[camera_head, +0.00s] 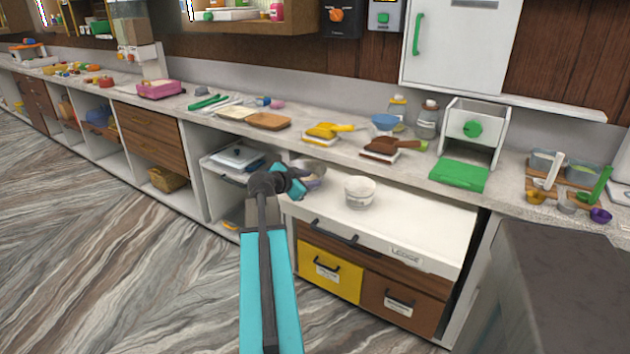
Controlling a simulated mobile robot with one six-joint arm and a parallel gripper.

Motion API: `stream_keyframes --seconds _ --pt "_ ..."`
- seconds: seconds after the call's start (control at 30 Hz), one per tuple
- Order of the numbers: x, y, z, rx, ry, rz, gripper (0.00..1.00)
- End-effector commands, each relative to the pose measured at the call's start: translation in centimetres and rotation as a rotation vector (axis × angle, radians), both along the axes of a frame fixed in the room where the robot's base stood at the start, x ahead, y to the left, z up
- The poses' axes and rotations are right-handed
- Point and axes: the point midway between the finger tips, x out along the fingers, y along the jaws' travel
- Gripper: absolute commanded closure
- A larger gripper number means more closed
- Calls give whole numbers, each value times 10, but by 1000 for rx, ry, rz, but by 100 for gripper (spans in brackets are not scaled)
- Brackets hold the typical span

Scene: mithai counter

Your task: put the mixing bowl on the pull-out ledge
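The white pull-out ledge (400,225) is extended below the counter, with a small label and a dark handle on its front. A grey, metallic-looking bowl (315,174), which looks like the mixing bowl, is at the ledge's back left end. My gripper (298,180) is at the bowl's left side and hides part of it. I cannot tell whether the fingers grip its rim, or whether the bowl rests on the ledge or is just above it. A white tub (360,191) stands on the ledge, right of the bowl.
The ledge's right half is bare. Yellow (329,269) and brown (399,303) drawer fronts are below it. The counter (330,150) above holds a blue bowl (385,121), brushes, jars and a green board (459,175). An open shelf with a tray (238,155) lies left.

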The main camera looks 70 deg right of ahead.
Motion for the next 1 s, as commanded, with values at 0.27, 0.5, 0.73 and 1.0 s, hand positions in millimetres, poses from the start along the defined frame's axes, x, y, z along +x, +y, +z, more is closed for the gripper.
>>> stream_keyframes --seconds 0.27,0.5,0.73,1.0 --pt "9 37 15 -1 0 2 69" --pt "14 53 23 0 0 0 69" --pt "15 55 24 0 1 0 69" --pt "15 55 23 1 1 0 69"
